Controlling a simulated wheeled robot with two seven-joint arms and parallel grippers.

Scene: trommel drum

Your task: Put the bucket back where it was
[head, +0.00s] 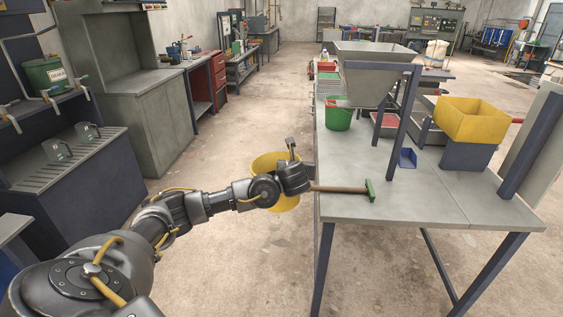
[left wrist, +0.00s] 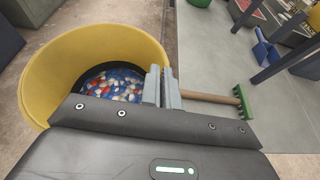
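A yellow bucket (head: 262,165) hangs beside the left edge of the table, over the floor. In the left wrist view the bucket (left wrist: 50,68) is large and close, with red, white and blue pieces inside. My left gripper (head: 291,148) is at the bucket's right rim. In the left wrist view its two fingers (left wrist: 162,88) are close together, with the rim running in between them. My right gripper is not in view.
A green bucket (head: 338,116), a grey hopper (head: 370,80), a blue scoop (head: 407,158) and a yellow bin (head: 470,122) stand farther back. Floor left of the table is clear.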

